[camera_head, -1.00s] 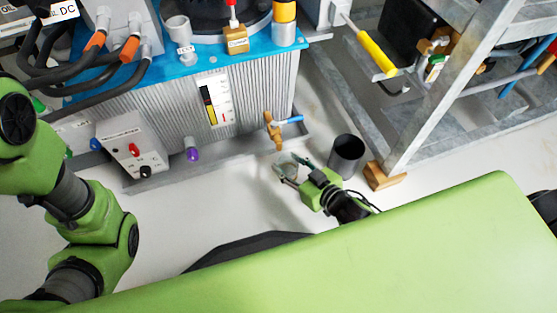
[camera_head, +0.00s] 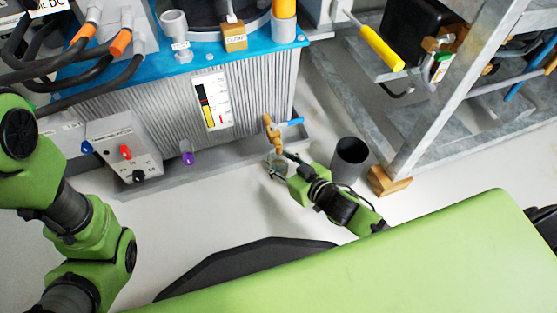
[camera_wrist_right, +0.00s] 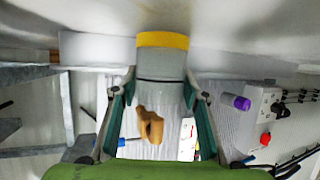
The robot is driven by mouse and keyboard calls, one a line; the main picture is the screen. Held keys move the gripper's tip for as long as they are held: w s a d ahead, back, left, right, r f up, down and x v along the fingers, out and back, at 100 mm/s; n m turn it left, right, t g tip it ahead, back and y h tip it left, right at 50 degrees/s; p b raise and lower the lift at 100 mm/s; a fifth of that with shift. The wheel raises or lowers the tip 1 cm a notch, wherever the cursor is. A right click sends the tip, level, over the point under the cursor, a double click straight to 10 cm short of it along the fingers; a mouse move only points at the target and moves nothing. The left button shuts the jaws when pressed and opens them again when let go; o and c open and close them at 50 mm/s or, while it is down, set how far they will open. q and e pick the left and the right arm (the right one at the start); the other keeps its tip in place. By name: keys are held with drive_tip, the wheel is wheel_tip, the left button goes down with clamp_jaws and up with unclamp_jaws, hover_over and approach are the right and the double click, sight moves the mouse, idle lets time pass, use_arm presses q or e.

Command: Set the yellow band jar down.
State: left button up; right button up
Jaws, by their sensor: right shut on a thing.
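The yellow band jar (camera_wrist_right: 163,62) is a clear, greyish vessel with a yellow band, seen in the right wrist view between my two fingers. In that view the band lies beyond the fingertips, toward the pale floor. My right gripper (camera_wrist_right: 160,88) is shut on the jar's clear body. In the head view my right gripper (camera_head: 277,167) reaches in front of the ribbed tank, with the jar (camera_head: 273,160) small and partly hidden at its fingertips. Whether the jar touches the floor cannot be told. My left arm shows at the left, but its gripper is out of view.
A brass valve (camera_head: 271,132) with a blue handle sticks out just behind the jar. A dark open cylinder (camera_head: 349,159) stands right of my right gripper, beside a metal frame (camera_head: 430,115) on a wooden block (camera_head: 388,181). Bare floor (camera_head: 225,205) lies left of the gripper.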

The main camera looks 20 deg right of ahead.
drive_tip(key=shift+f, duration=0.2)
drive_tip(key=o, duration=1.1)
drive_tip(key=shift+r, duration=0.1)
drive_tip(key=shift+r, duration=0.2)
drive_tip(key=p+v, duration=0.7)
drive_tip(key=v, duration=0.5)
